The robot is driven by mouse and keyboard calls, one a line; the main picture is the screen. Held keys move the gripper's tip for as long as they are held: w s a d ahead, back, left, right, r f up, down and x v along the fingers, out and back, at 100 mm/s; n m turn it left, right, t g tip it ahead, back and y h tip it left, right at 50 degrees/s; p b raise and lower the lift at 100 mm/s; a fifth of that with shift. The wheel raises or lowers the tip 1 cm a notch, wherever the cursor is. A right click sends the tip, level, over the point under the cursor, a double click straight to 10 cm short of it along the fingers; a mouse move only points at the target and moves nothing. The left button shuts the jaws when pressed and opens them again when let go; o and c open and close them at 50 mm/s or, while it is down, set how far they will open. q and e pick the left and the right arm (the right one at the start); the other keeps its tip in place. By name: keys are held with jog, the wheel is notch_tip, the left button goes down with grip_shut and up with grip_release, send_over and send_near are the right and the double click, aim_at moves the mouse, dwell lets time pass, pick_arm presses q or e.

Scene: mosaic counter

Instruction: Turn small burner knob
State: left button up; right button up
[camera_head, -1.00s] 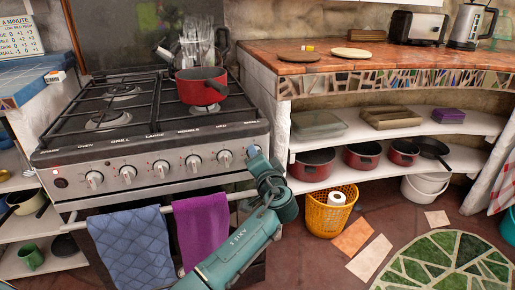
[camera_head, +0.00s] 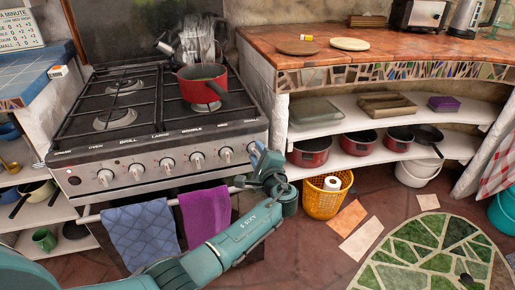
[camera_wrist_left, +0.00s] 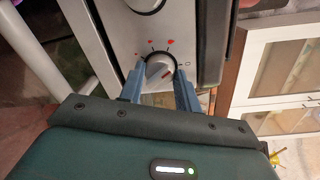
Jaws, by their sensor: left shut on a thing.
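The small burner knob (camera_head: 253,148) is the rightmost knob on the front panel of the stove (camera_head: 150,165). In the left wrist view the knob (camera_wrist_left: 160,68) sits between my two blue fingers, its pale grip bar tilted. Red marks show on the panel above it. My left gripper (camera_head: 259,156) reaches the panel from below right and is shut on this knob. It also shows in the left wrist view (camera_wrist_left: 160,84). My right gripper is not in view.
A red pot (camera_head: 202,88) stands on the hob. A blue towel (camera_head: 142,232) and a purple towel (camera_head: 206,212) hang from the oven rail below the knobs. A yellow basket (camera_head: 325,197) stands on the floor to the right, under shelves with red pots.

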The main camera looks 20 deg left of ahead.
pick_arm(q)
jog(key=m+p, duration=0.1)
jog(key=m, duration=0.1)
jog(key=shift+r+m, duration=0.15)
jog(key=shift+m, duration=0.15)
jog(key=m+p, duration=0.1)
jog(key=m, duration=0.1)
jog(key=shift+m+y, duration=0.3)
jog(key=shift+m+p, duration=0.4)
jog(key=shift+m, duration=0.1)
jog(key=shift+f, duration=0.2)
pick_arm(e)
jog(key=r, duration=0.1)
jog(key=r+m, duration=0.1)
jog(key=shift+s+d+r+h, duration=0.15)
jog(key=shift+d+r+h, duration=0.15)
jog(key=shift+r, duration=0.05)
pick_arm(q)
jog(key=o, duration=1)
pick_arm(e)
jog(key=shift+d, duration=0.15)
pick_arm(q)
jog(key=shift+d, duration=0.1)
